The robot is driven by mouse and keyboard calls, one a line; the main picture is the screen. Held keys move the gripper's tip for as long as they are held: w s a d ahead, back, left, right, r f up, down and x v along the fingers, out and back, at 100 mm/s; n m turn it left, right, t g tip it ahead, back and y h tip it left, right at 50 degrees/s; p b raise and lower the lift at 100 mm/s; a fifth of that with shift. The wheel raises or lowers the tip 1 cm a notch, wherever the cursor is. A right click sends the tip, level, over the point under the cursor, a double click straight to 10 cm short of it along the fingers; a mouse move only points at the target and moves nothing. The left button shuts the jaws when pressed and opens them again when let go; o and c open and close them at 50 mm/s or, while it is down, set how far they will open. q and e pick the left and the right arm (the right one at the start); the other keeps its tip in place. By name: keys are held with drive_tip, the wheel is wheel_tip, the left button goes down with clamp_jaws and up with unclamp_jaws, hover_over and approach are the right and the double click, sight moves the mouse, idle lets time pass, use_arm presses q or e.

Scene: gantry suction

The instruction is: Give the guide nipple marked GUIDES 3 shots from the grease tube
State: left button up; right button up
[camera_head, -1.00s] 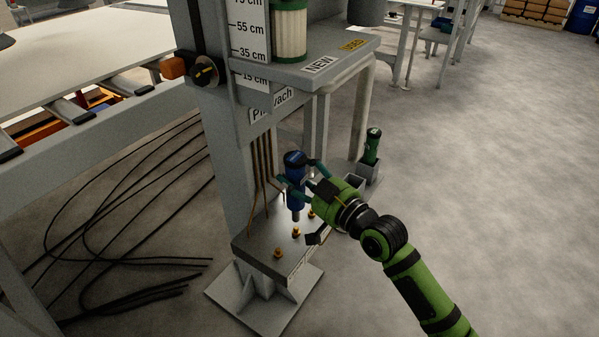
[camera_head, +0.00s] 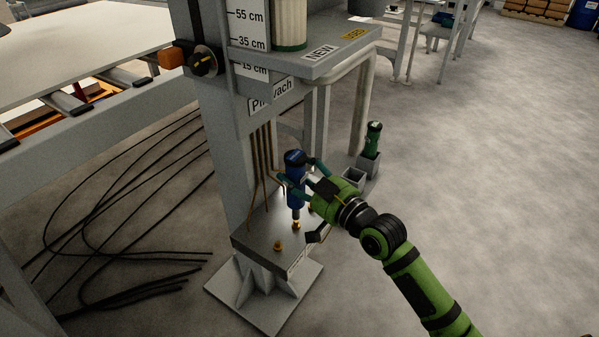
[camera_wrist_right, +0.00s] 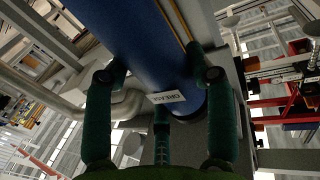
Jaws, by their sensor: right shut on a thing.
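My right gripper (camera_head: 294,174) is shut around the blue grease tube (camera_head: 296,196). The tube is upright with its nozzle pointing down. In the right wrist view the fingers (camera_wrist_right: 160,76) close around the blue tube (camera_wrist_right: 145,45), and its white GREASE label (camera_wrist_right: 166,98) shows. The nozzle is at the middle yellow nipple (camera_head: 296,226) on the grey block (camera_head: 264,238); I cannot tell if they touch. A front yellow nipple (camera_head: 278,246) is clear, and a rear one (camera_head: 310,210) is partly hidden by the gripper. The nipple markings are not readable. My left gripper is not in view.
A green tube (camera_head: 373,140) stands in a grey holder (camera_head: 368,168) behind the arm, beside an empty holder (camera_head: 353,176). The grey post (camera_head: 228,150) and copper pipes rise behind the block. Black cables (camera_head: 110,210) lie on the left floor.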

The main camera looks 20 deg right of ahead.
drive_tip(key=shift+f+b, duration=0.4)
drive_tip(key=shift+f, duration=0.35)
idle(0.4)
drive_tip(key=shift+r+p, duration=0.6)
drive_tip(key=shift+p, duration=0.25)
drive_tip(key=shift+f+b, duration=0.4)
drive_tip(key=shift+f, duration=0.2)
idle(0.3)
drive_tip(key=shift+r+p, duration=0.65)
drive_tip(key=shift+p, duration=0.2)
drive_tip(key=shift+f+b, duration=0.35)
drive_tip(key=shift+f, duration=0.3)
